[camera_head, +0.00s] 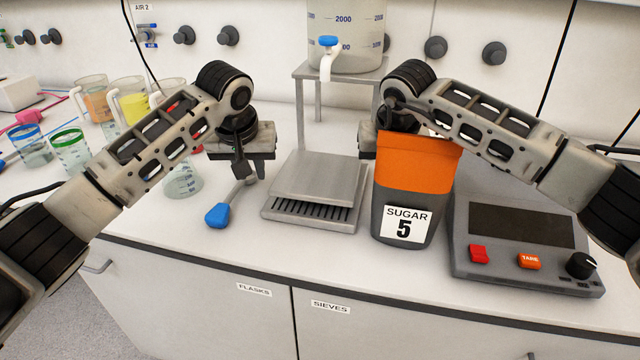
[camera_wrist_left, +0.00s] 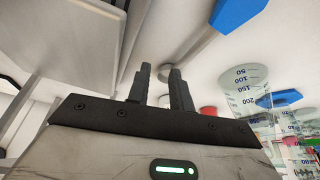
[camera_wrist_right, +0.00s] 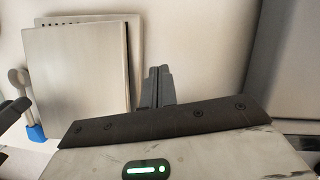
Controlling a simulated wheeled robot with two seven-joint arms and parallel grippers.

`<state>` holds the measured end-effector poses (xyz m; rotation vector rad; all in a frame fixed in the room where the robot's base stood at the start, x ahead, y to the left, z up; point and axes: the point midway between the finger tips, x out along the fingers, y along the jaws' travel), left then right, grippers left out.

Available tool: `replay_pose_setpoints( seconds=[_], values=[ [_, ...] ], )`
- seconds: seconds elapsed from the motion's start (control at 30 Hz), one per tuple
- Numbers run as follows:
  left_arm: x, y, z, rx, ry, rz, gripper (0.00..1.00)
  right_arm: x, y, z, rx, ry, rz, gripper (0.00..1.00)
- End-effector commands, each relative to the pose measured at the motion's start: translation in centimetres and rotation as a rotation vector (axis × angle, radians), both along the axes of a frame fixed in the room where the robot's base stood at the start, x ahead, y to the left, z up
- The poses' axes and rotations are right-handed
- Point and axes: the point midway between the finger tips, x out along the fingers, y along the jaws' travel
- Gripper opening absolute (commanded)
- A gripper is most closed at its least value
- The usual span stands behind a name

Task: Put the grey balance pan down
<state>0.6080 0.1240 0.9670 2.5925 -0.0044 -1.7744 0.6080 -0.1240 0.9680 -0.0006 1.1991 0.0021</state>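The grey balance pan (camera_head: 318,176) is a flat square metal plate. It rests on or just over a slotted metal base (camera_head: 290,208), slightly offset from it; whether they touch all round is unclear. It also shows in the right wrist view (camera_wrist_right: 78,72). No gripper holds it. My left gripper (camera_head: 240,170) is left of the pan, pointing down, its fingers (camera_wrist_left: 162,88) a little apart with nothing clearly between them. My right gripper (camera_wrist_right: 157,86) is right of the pan, empty, with its fingers together; in the head view the sugar bag mostly hides it.
A blue-ended scoop (camera_head: 218,214) lies below my left gripper. A metal stand (camera_head: 340,72) with a large container (camera_head: 346,30) is behind. Beakers and jugs stand at left.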

Motion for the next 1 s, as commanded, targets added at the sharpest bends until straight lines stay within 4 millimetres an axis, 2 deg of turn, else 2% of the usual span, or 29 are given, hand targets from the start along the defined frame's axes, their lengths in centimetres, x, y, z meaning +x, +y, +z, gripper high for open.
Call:
replay_pose_setpoints(
  seconds=[0.07,0.13,0.17,0.53,0.67,1.0],
  values=[
    [0.0,0.0,0.0,0.001,0.001,0.000,0.22,0.0,0.0,0.0,-0.001,0.001,-0.001,0.00],
    [0.0,0.0,0.0,0.002,0.001,0.002,0.22,0.0,0.0,0.0,-0.001,0.001,-0.001,0.17],
    [0.0,0.1,0.0,0.002,0.001,0.002,0.22,0.0,-0.1,0.0,-0.001,0.001,-0.001,0.22],
    [-0.2,0.1,0.5,0.002,0.000,0.002,0.22,0.0,-0.1,0.0,-0.001,0.001,-0.003,0.22],
    [-0.8,0.0,2.4,0.000,-0.003,0.000,0.22,0.0,-0.1,0.0,-0.001,0.001,-0.003,0.22],
    [-3.4,0.0,8.9,0.000,-0.002,-0.001,0.22,0.0,-0.1,0.0,-0.001,0.001,-0.003,0.22]
  ],
)
